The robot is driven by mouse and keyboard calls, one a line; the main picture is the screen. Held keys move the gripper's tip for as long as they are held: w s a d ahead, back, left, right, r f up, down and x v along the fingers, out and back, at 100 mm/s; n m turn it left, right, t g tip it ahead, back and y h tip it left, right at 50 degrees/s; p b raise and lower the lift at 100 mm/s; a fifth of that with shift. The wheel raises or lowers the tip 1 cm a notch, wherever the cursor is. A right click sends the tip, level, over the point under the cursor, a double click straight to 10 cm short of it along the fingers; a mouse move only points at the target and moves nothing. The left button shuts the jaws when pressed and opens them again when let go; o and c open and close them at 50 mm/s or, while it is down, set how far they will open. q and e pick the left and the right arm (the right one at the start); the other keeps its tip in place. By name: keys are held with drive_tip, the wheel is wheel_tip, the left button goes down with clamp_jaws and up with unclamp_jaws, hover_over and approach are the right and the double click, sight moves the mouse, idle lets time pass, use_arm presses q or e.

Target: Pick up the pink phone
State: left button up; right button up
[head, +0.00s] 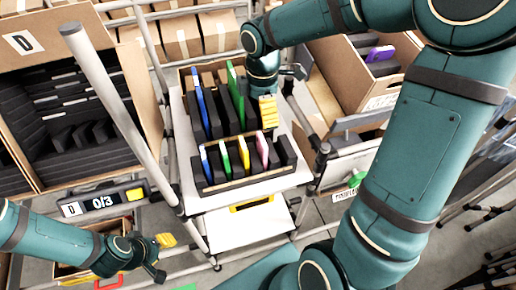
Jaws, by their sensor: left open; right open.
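The pink phone (262,149) stands upright in the front black slotted rack (236,184) on the white table. It is the rightmost coloured phone there, beside a yellow one (243,153). My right gripper (268,110) has a yellow finger pad showing. It appears just beyond the pink phone in the picture, apart from it, open and empty. My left gripper (163,254) is low at the lower left, far from the rack, open and empty. The gap between its fingers is hard to see.
A blue phone (205,164) and a green phone (225,159) share the front rack. Behind, a larger rack holds a blue tablet (199,100) and a green tablet (234,92). A carton at right (372,82) holds a purple phone (380,53). A metal post (108,95) rises at left.

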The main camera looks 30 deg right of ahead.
sight(262, 138)
wheel_tip(262, 138, down, 8)
drive_tip(key=shift+s+r+b, duration=0.15)
drive_tip(key=shift+b, duration=0.4)
wheel_tip(262, 138, down, 4)
drive_tip(key=shift+f+b, duration=0.15)
drive_tip(key=shift+b, duration=0.2)
drive_tip(key=c, duration=0.9)
